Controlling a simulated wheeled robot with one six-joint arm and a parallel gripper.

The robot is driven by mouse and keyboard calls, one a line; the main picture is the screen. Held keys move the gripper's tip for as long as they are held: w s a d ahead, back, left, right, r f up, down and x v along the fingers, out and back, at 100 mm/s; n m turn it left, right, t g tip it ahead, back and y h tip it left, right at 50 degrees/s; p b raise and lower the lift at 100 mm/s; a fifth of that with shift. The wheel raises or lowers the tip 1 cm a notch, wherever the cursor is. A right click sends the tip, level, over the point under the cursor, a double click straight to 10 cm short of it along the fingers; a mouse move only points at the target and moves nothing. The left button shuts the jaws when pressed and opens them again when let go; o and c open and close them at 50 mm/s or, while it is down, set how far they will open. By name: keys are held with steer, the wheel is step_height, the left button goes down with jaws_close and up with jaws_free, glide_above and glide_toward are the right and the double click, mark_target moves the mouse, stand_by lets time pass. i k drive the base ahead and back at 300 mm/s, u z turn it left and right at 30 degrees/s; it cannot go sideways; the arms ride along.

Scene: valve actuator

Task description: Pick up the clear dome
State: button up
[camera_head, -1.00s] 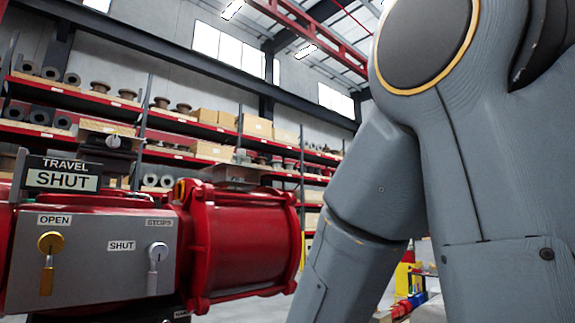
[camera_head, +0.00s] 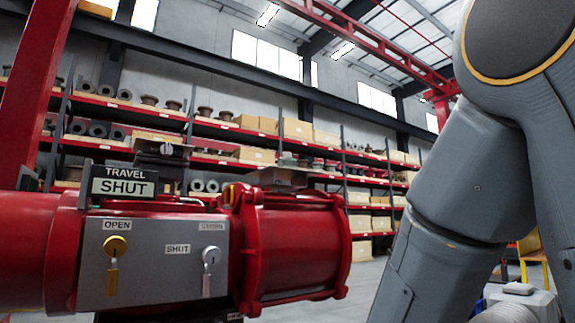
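I cannot make out a clear dome in the head view. The red valve actuator (camera_head: 295,245) fills the lower left. Its grey front panel (camera_head: 150,275) carries a brass key-like fitting (camera_head: 115,262) under an OPEN label and a silver one (camera_head: 209,270) beside a SHUT label. A TRAVEL SHUT sign (camera_head: 123,186) stands on top. Behind it, a small pale round fitting (camera_head: 166,149) sits on a dark flat mount; whether anything clear covers it cannot be told. My grey arm crosses the right side, and my gripper is out of the frame.
Long red-edged shelves (camera_head: 330,178) with cardboard boxes (camera_head: 297,129), spools and rolls line the back wall. A red post (camera_head: 45,90) rises at the left. A pale surface (camera_head: 525,297) with a small item shows at the lower right. Grey floor is open beyond the actuator.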

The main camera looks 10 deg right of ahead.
mark_target(286, 161)
steer(key=z, duration=1.95)
steer(key=i, duration=1.1)
steer(key=u, duration=1.75)
